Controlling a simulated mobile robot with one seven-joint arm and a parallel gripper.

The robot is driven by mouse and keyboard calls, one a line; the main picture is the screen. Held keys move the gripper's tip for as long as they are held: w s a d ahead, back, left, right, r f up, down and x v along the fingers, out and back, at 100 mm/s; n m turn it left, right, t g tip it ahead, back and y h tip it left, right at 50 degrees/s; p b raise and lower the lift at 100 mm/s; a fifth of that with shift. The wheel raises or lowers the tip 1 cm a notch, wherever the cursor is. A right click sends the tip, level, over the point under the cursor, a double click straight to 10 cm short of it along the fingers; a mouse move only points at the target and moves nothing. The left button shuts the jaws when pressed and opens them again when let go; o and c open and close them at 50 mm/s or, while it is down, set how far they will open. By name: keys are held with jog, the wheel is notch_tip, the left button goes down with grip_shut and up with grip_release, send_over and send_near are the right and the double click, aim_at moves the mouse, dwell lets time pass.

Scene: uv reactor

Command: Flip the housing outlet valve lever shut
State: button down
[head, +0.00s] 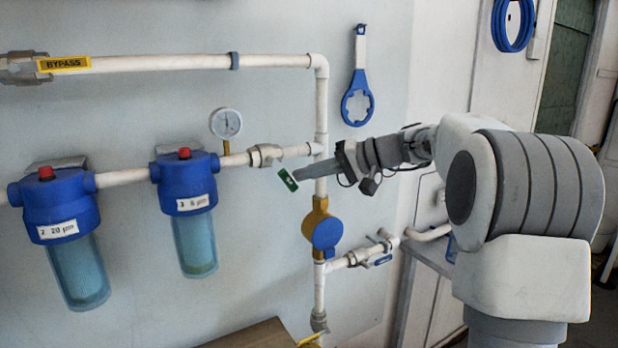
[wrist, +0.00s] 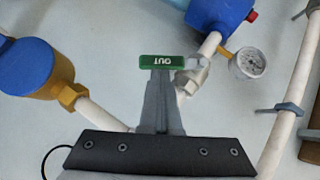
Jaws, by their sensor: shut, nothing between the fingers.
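The green outlet lever (head: 288,179), marked OUT, slants down to the right below the pale outlet valve (head: 265,155) on the housing's outlet pipe. In the wrist view the lever (wrist: 168,62) lies level across the fingertips, its right end by the valve body (wrist: 192,82). It stands at an angle to the pipe. My gripper (head: 298,174) comes in from the right, shut and empty, with its tips at the lever. The fingertips (wrist: 160,74) overlap the lever's lower edge in the wrist view; I cannot tell whether they touch it.
Two blue filter housings (head: 187,180) (head: 62,207) stand left of the valve, with a pressure gauge (head: 226,123) between valve and housings. A vertical pipe (head: 321,105) and a blue-and-brass fitting (head: 322,229) are close to my gripper. A blue wrench (head: 358,104) hangs above.

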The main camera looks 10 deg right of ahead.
aim_at(296, 189)
jog(key=shift+s+a+f+m+y+b, duration=0.1)
jog(key=shift+a+f+m+y+b, duration=0.15)
jog(key=shift+f+m+y+b, duration=0.4)
jog(key=y+b, duration=0.1)
jog(key=a+f+m+y+b, duration=0.1)
jog(key=b, duration=0.1)
jog(key=shift+s+a+f+m+t, duration=0.1)
jog(key=shift+s+f+m+t, duration=0.1)
jog(key=shift+f+m+t, duration=0.1)
jog(key=shift+s+a+y+b, duration=0.1)
jog(key=shift+a+y+b, duration=0.15)
jog(key=shift+a+b, duration=0.15)
